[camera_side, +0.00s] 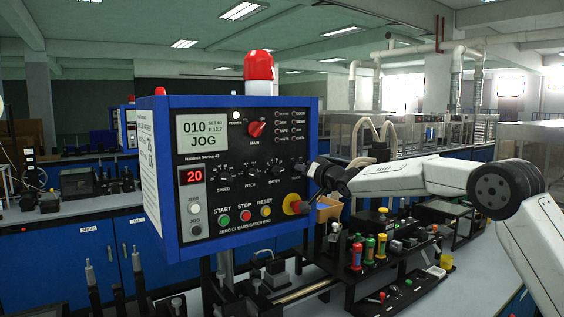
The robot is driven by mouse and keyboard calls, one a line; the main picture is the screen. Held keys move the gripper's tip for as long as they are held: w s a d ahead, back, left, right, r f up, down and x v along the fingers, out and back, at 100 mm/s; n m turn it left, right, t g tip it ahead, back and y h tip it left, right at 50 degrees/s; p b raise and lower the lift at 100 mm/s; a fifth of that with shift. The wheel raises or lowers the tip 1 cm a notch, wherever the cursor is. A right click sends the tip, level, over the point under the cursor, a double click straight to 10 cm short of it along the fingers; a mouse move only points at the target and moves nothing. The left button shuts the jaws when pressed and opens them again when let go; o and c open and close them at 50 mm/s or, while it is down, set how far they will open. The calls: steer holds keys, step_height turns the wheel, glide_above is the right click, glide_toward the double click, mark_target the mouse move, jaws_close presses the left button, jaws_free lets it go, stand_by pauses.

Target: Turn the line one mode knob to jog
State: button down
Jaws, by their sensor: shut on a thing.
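The blue control box (310,104) with a black front panel faces left of centre. A row of black knobs carries the labels SPEED (223,178), PITCH (250,174) and BATCH (275,170). My gripper (310,171) reaches in from the right to the panel's right side, level with this row. It is shut on a small dark knob at the end of the row, the mode knob by its place. My fingers hide most of that knob, so its pointer and label cannot be read.
A red MAIN switch (257,130) sits above the knobs. START (223,219), STOP (245,215) and RESET (265,211) buttons lie below, with a red and yellow emergency stop (292,204) just under my gripper. Bottles and tools crowd the bench at lower right.

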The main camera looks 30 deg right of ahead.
steer(key=c, duration=0.7)
jaws_free()
steer(key=shift+o, duration=0.2)
steer(key=shift+s, duration=0.1)
steer(key=s, duration=0.7)
steer(key=shift+s, duration=0.35)
steer(key=s+a+f+n+g, duration=0.35)
steer(key=s+f+g, duration=0.45)
steer(key=s+f, duration=0.8)
steer(key=s+a+f+n+g, duration=0.1)
steer(key=s+a+f+g, duration=0.1)
steer(key=s+f, duration=0.4)
steer(key=s+a+f+n+g, duration=0.1)
steer(key=s+f+g, duration=0.4)
steer(key=s, duration=0.9)
step_height(320, 180, down, 3)
steer(key=shift+a+r+n, duration=0.2)
steer(key=shift+a+n, duration=0.15)
steer(key=shift+a, duration=0.35)
